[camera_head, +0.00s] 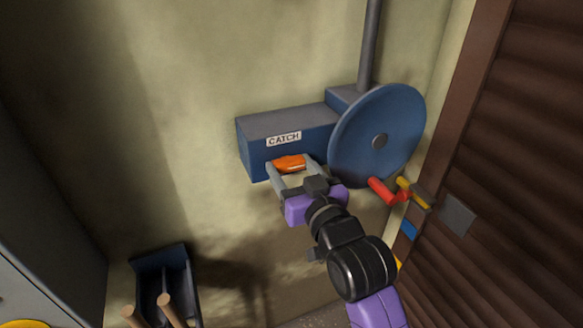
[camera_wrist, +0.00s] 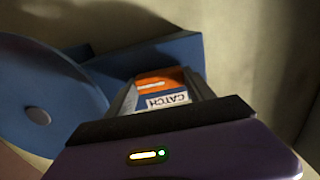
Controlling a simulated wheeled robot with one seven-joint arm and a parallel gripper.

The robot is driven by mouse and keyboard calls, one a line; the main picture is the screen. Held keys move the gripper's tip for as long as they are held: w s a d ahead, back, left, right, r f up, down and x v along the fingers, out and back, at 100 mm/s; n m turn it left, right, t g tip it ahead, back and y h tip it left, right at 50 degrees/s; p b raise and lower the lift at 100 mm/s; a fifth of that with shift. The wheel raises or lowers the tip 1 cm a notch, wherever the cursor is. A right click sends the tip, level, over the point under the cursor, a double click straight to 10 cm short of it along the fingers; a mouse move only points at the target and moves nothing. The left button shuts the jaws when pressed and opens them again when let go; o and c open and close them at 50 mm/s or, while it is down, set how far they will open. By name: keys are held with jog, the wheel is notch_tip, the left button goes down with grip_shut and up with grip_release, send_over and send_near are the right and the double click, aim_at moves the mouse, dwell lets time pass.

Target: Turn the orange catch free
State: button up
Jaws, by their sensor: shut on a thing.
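The orange catch (camera_head: 289,163) is on the front of a blue box (camera_head: 250,155), just below a white label reading CATCH (camera_head: 284,138). It lies roughly level, tilted slightly. My gripper (camera_head: 290,166) is shut on the catch, with one finger at each end of it. In the wrist view the orange catch (camera_wrist: 152,84) shows between my fingers, with the CATCH label (camera_wrist: 167,101) beside it. The lower part of the catch and its pivot cannot be made out.
A large blue disc (camera_head: 355,140) with a grey hub stands right of the box. A red handle (camera_head: 381,190) and a yellow piece (camera_head: 412,191) stick out below it. A brown ribbed shutter (camera_head: 520,150) is at the right. A blue holder (camera_head: 148,285) with wooden handles is lower left.

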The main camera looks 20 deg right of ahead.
jog(key=shift+m, duration=0.3)
jog(key=m, duration=0.3)
jog(key=shift+m+p, duration=0.3)
jog(key=m, duration=0.4)
jog(key=shift+d+m, duration=0.1)
jog(key=shift+m, duration=0.2)
jog(key=m, duration=0.4)
jog(key=shift+f+m+p, duration=0.1)
jog(key=shift+m+p, duration=0.2)
jog(key=m, duration=0.4)
jog(key=shift+f+m, duration=0.1)
jog(key=shift+m, duration=0.2)
jog(key=o, duration=1.4)
